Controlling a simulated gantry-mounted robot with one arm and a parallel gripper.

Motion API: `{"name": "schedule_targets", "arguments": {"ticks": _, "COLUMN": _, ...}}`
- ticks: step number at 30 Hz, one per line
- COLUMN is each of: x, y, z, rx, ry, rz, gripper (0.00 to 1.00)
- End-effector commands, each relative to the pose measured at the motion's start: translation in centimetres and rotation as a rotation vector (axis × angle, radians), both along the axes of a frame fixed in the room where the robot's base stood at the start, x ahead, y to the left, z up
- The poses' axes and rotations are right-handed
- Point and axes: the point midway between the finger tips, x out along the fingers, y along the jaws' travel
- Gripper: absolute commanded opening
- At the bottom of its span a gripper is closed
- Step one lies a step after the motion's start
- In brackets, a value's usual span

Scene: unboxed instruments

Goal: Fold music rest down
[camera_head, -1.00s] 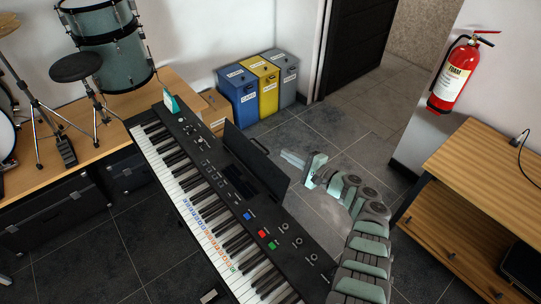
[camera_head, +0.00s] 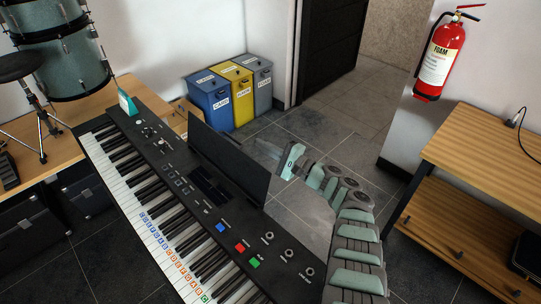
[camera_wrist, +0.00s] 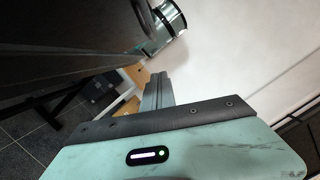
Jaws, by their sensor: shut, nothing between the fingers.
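The music rest (camera_head: 228,158) is a flat black panel standing up along the back edge of the black keyboard (camera_head: 185,185). My gripper (camera_head: 265,150) is shut and empty. In the head view it is behind the rest, close to the rest's far side; I cannot tell whether it touches. In the wrist view my shut fingers (camera_wrist: 157,90) point away from the pale green gripper body. A dark panel at the upper left there looks like the rest (camera_wrist: 60,45), beside the fingers.
Blue, yellow and grey bins (camera_head: 232,92) stand behind the keyboard by the wall. A wooden shelf unit (camera_head: 485,165) and a red fire extinguisher (camera_head: 439,58) are at the right. Drums (camera_head: 62,60) are at the left. Floor behind the keyboard is clear.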

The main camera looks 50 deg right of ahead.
Motion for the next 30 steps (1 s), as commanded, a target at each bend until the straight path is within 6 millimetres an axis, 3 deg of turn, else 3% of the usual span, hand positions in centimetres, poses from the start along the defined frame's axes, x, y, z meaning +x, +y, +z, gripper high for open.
{"name": "schedule_targets", "arguments": {"ticks": 7, "x": 4.6, "y": 0.7, "z": -0.2, "rx": -0.003, "ry": -0.002, "rz": 0.000, "gripper": 0.00}}
{"name": "schedule_targets", "arguments": {"ticks": 8, "x": 4.4, "y": 0.9, "z": 1.1, "rx": 0.002, "ry": 0.001, "rz": 0.001, "gripper": 0.00}}
{"name": "schedule_targets", "arguments": {"ticks": 12, "x": 4.4, "y": 1.9, "z": 1.8, "rx": 0.004, "ry": 0.002, "rz": 0.000, "gripper": 0.00}}
{"name": "schedule_targets", "arguments": {"ticks": 30, "x": 4.5, "y": 4.3, "z": 2.1, "rx": 0.002, "ry": 0.001, "rz": 0.001, "gripper": 0.00}}
